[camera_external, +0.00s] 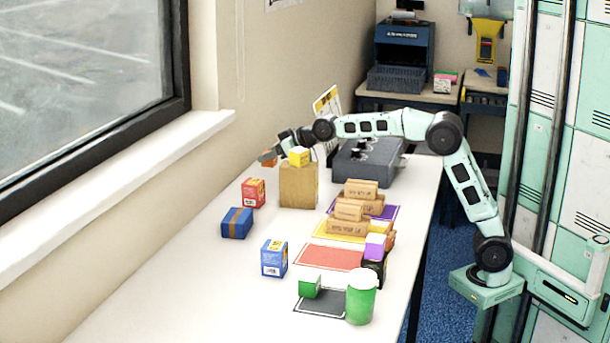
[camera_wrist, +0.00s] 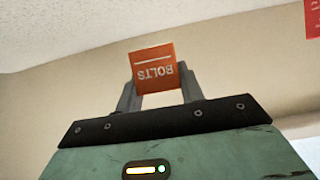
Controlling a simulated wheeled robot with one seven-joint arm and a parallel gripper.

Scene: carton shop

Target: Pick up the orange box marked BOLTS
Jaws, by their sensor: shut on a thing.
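The orange box marked BOLTS (camera_wrist: 153,70) is between my gripper's two fingers in the wrist view, its lettering upside down. My gripper (camera_wrist: 153,92) is shut on it, with only wall and ceiling behind. In the external view my gripper (camera_external: 276,150) is at the far left end of my arm, and the orange box (camera_external: 268,158) shows small at its tip, above the table near the wall. Whether the box is clear of everything below is hard to tell at this size.
A tall cardboard carton (camera_external: 298,187) with a yellow box (camera_external: 299,156) on top stands close to my gripper. A red box (camera_external: 253,193), blue boxes (camera_external: 237,223) and a dark grey case (camera_external: 362,165) are on the white table (camera_external: 200,290). Brown cartons (camera_external: 347,227) lie on coloured mats.

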